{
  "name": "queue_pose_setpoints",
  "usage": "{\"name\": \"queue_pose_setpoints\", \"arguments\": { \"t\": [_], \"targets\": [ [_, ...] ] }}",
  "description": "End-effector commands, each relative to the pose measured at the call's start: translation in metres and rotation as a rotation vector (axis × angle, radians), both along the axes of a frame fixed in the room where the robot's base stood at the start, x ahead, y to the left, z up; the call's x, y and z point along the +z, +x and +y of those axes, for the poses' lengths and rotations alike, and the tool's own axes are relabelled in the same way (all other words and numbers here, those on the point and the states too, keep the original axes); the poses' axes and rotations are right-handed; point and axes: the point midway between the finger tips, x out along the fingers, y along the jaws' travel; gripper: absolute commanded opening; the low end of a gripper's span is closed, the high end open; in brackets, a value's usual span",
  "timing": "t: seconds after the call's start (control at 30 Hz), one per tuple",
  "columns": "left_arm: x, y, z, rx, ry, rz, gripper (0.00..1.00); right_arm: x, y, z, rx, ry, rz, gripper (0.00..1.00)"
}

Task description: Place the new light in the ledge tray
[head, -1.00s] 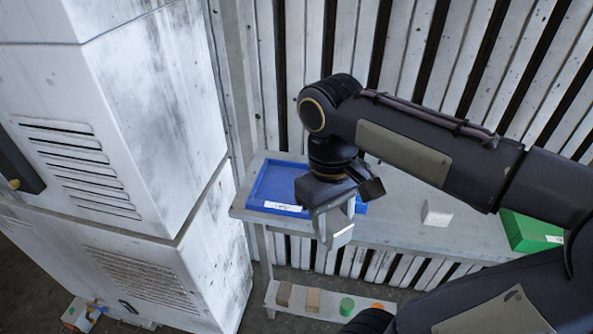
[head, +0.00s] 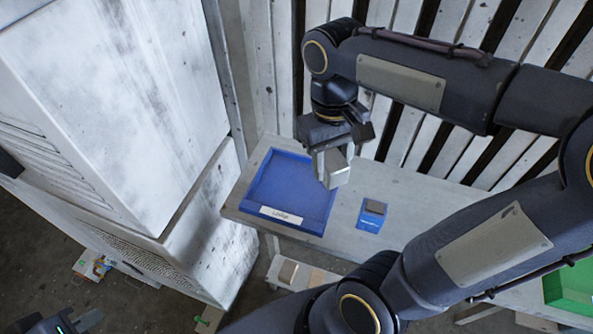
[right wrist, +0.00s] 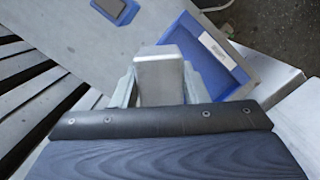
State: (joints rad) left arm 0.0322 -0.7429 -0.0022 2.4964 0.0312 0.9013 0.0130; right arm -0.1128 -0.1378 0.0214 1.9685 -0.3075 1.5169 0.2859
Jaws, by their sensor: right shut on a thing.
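The ledge tray (head: 262,204) is a shallow blue tray with a white label, at the left end of a grey ledge. It also shows in the right wrist view (right wrist: 232,72). My right gripper (head: 328,168) is shut on a silvery block-shaped piece, apparently the new light (head: 338,174), held above the tray's right side. The piece shows between the fingers in the right wrist view (right wrist: 160,80). No gap to the tray floor can be measured. My left gripper (head: 82,322) is partly in view at the lower left; its fingers are mostly cut off.
A small blue box with a dark top (head: 371,214) stands on the ledge (head: 415,212) right of the tray. A green box (head: 572,288) is at the far right. A white cabinet (head: 120,110) stands to the left. A lower shelf holds blocks (head: 290,272).

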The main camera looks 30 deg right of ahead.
Motion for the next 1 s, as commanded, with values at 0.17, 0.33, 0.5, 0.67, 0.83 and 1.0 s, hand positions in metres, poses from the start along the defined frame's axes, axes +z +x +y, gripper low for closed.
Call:
{"name": "queue_pose_setpoints", "arguments": {
  "t": [0.17,0.33,0.5,0.67,0.83,1.0],
  "targets": [
    [0.007,0.0,0.0,0.0,0.0,0.0,0.0,-0.026,0.036,0.019,0.002,-0.001,0.007,0.15],
    [0.008,0.0,0.0,0.0,0.0,0.0,0.0,-0.054,0.056,0.03,0.0,-0.001,0.005,0.15],
    [0.009,0.0,0.0,0.0,0.0,0.0,0.0,-0.066,0.066,0.034,-0.002,0.0,0.0,0.15],
    [0.009,0.0,0.0,0.0,0.0,0.0,0.0,-0.085,0.07,0.037,-0.002,-0.001,0.003,0.15],
    [0.009,0.0,0.0,0.0,0.0,0.0,0.0,-0.103,0.07,0.037,-0.002,0.0,0.0,0.15],
    [0.009,0.0,0.0,0.0,0.0,0.0,0.0,-0.103,0.071,0.037,-0.002,0.0,-0.002,0.15]
  ]
}}
